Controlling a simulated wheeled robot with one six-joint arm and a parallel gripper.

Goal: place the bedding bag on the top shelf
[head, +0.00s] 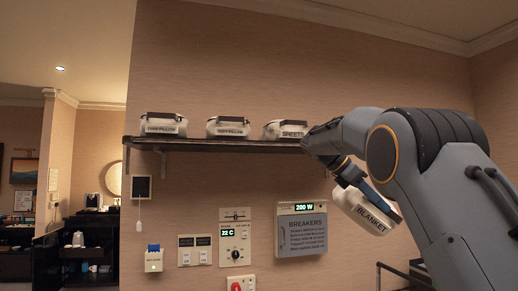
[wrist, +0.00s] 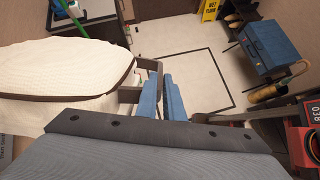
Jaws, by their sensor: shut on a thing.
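A white bag labelled BLANKET (head: 367,212) hangs tilted from my gripper (head: 349,180), below and right of the wall shelf's right end. In the wrist view the bag (wrist: 60,72), pale with brown trim, fills the left side. The blue fingers of my gripper (wrist: 163,98) are close together beside its brown edge; the exact grip point is partly hidden. The dark wall shelf (head: 220,144) bears three white bags: a pillow bag (head: 163,126) at left, a second pillow bag (head: 228,127) in the middle, and a SHEETS bag (head: 286,130). My arm hides the shelf's right end.
A breaker box (head: 302,230) and a thermostat panel (head: 235,244) are on the wall below the shelf. The wrist view shows open floor (wrist: 190,55), a yellow wet-floor sign (wrist: 209,10), a blue cabinet (wrist: 272,46) and red equipment (wrist: 305,130) at right.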

